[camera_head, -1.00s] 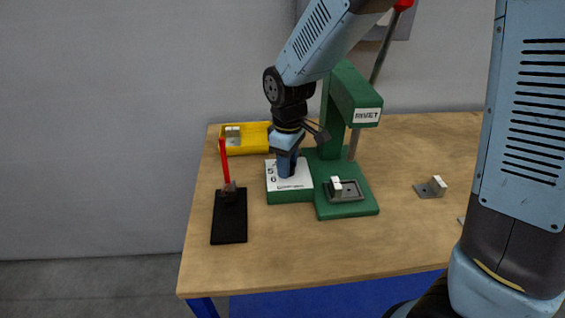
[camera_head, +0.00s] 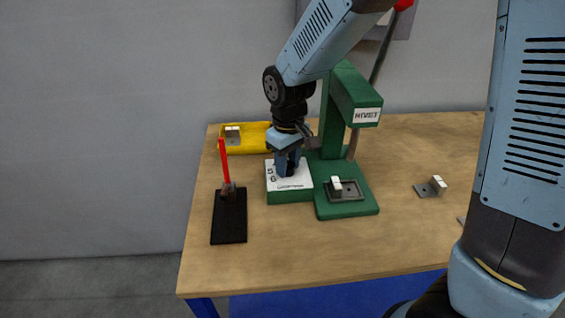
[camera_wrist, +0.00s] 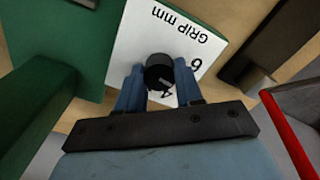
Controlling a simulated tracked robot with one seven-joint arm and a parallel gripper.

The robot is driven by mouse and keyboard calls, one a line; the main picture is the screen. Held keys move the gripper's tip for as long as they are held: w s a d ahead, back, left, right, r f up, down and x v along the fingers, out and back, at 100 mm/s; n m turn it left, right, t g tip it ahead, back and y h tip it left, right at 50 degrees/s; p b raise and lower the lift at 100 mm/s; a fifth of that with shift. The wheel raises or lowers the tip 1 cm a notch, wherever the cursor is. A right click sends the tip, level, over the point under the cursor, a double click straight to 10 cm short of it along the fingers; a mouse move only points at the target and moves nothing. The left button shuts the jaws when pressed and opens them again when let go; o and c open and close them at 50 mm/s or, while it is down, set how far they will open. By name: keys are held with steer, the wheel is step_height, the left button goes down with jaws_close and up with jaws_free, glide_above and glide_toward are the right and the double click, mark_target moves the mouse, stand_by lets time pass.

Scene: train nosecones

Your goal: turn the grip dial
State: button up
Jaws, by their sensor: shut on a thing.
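The grip dial (camera_wrist: 159,72) is a small black round knob on a white plate (camera_wrist: 125,45) marked "GRIP mm", with a 6 and a 4 readable in the wrist view. The plate lies on top of a green block in the head view (camera_head: 302,182). My gripper (camera_wrist: 160,85) points down over the plate, its two blue fingers on either side of the knob, shut on it. In the head view my gripper (camera_head: 288,168) hides most of the dial.
The green rivet press (camera_head: 352,98) stands right beside the plate, with a metal part (camera_head: 345,192) on its base. A black stand with a red lever (camera_head: 225,162) is at left, a yellow tray (camera_head: 250,137) behind. A bracket (camera_head: 430,188) lies right.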

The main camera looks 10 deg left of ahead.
steer(key=shift+s+f+m, duration=0.1)
steer(key=shift+s+m, duration=0.1)
steer(key=shift+m, duration=1.5)
steer(key=o, duration=1)
steer(key=shift+o, duration=0.2)
steer(key=shift+w, duration=0.1)
steer(key=shift+r, duration=0.2)
step_height(320, 180, up, 14)
steer(key=shift+f, duration=0.25)
